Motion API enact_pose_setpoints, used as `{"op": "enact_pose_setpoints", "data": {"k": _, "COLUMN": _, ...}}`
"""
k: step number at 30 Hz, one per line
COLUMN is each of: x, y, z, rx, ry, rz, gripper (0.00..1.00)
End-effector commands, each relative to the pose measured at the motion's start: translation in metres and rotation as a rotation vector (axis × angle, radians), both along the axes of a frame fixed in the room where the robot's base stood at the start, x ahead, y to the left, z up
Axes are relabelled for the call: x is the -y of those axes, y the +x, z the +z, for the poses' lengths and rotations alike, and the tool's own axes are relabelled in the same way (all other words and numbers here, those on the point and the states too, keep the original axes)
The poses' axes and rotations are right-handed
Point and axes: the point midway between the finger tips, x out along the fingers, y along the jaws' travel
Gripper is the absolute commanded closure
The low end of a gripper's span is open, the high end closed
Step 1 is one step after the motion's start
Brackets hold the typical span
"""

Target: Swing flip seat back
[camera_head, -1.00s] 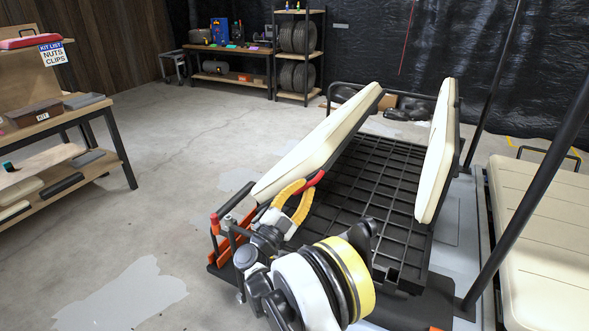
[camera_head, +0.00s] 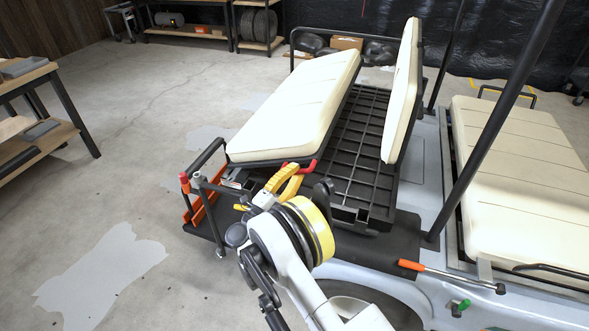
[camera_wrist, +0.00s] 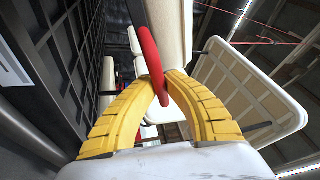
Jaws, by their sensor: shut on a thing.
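The flip seat has a cream cushion (camera_head: 295,110) that leans over to the left above a black grid deck (camera_head: 350,160). A red handle (camera_head: 306,167) sits at its near lower corner. My gripper (camera_head: 289,180) has yellow fingers shut on this handle. In the wrist view, the red handle (camera_wrist: 150,60) passes between the fingertips (camera_wrist: 162,88). The cream cushion (camera_wrist: 168,35) rises just behind it. A second cream cushion (camera_head: 405,90) stands nearly upright at the right side of the deck.
An orange-handled lever (camera_head: 440,274) lies at the cart's near side. A black post (camera_head: 495,125) rises on the right, beside a long cream bench (camera_head: 520,165).

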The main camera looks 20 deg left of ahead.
Motion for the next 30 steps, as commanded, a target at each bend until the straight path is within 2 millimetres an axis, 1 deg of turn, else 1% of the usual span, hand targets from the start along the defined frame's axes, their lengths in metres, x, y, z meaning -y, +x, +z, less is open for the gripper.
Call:
{"op": "enact_pose_setpoints", "data": {"k": 6, "x": -0.001, "y": 0.0, "z": -0.001, "rx": -0.002, "ry": 0.0, "rz": 0.002, "gripper": 1.0}}
{"op": "enact_pose_setpoints", "data": {"k": 7, "x": -0.001, "y": 0.0, "z": -0.001, "rx": -0.002, "ry": 0.0, "rz": 0.002, "gripper": 0.82}}
{"op": "enact_pose_setpoints", "data": {"k": 9, "x": -0.001, "y": 0.0, "z": 0.0, "rx": -0.001, "ry": 0.0, "rz": 0.003, "gripper": 0.64}}
{"op": "enact_pose_setpoints", "data": {"k": 17, "x": -0.001, "y": 0.0, "z": 0.0, "rx": -0.001, "ry": -0.001, "rz": 0.002, "gripper": 0.64}}
{"op": "enact_pose_setpoints", "data": {"k": 20, "x": -0.003, "y": -0.003, "z": -0.001, "rx": -0.001, "ry": 0.0, "rz": 0.003, "gripper": 0.64}}
{"op": "enact_pose_setpoints", "data": {"k": 23, "x": -0.007, "y": -0.014, "z": -0.005, "rx": -0.001, "ry": -0.001, "rz": 0.004, "gripper": 0.64}}
{"op": "enact_pose_setpoints", "data": {"k": 26, "x": -0.015, "y": -0.033, "z": -0.011, "rx": -0.001, "ry": 0.0, "rz": 0.005, "gripper": 0.64}}
{"op": "enact_pose_setpoints", "data": {"k": 30, "x": -0.028, "y": -0.062, "z": -0.021, "rx": -0.001, "ry": 0.0, "rz": 0.006, "gripper": 0.64}}
